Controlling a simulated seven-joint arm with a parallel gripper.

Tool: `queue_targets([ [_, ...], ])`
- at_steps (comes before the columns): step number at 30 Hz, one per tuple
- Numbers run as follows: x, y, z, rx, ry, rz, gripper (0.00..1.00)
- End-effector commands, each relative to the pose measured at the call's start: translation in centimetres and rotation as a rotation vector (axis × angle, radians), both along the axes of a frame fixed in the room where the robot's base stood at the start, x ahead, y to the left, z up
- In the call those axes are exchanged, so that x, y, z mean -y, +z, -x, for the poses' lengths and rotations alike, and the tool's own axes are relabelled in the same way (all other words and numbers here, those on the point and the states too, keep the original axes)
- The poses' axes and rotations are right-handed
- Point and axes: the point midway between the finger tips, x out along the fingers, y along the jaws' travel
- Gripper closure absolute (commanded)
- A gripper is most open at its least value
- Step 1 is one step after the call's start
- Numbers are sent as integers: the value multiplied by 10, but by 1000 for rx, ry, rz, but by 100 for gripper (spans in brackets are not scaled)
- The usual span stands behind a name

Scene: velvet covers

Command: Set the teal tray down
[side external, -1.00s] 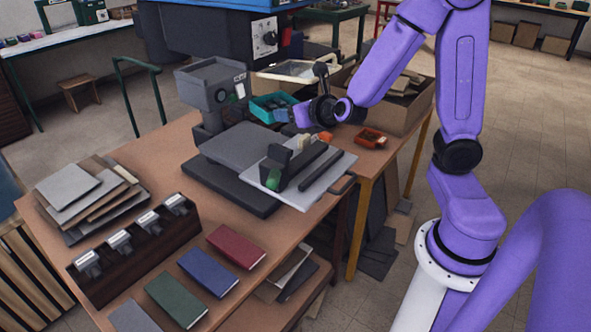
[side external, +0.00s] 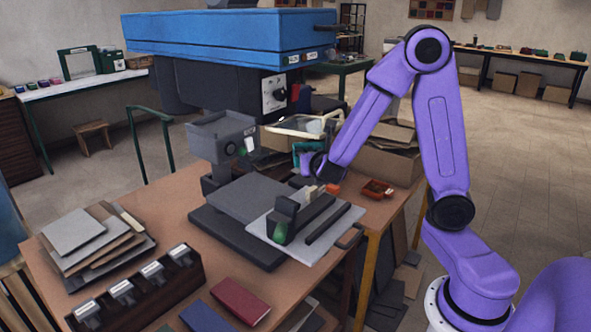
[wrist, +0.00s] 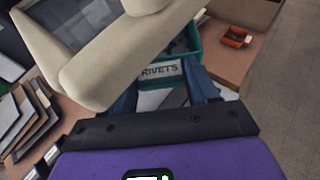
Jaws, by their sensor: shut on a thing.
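The teal tray (wrist: 201,67) carries a white label reading RIVETS in the wrist view and has small dark contents. My gripper (wrist: 165,88) is shut on the near side of this tray, with one blue finger at each side of the label. In the side external view the tray (side external: 301,148) is a small teal patch, mostly hidden behind my gripper (side external: 308,164). It is at the far part of the brown table (side external: 160,222). I cannot tell whether its underside touches anything.
A pale-framed magnifier (side external: 290,130) stands close by and covers much of the wrist view's upper left. A red-orange tray (side external: 377,189) lies to the right. A cardboard box (side external: 385,165) stands behind. A dark press with a grey plate (side external: 250,193) occupies the table's middle.

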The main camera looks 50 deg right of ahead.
Motion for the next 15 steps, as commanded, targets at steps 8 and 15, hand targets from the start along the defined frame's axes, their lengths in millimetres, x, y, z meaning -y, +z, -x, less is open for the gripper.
queue_targets([
  [8,110,-14,48,-2,-505,2,76],
  [15,181,-27,119,-2,-971,2,76],
])
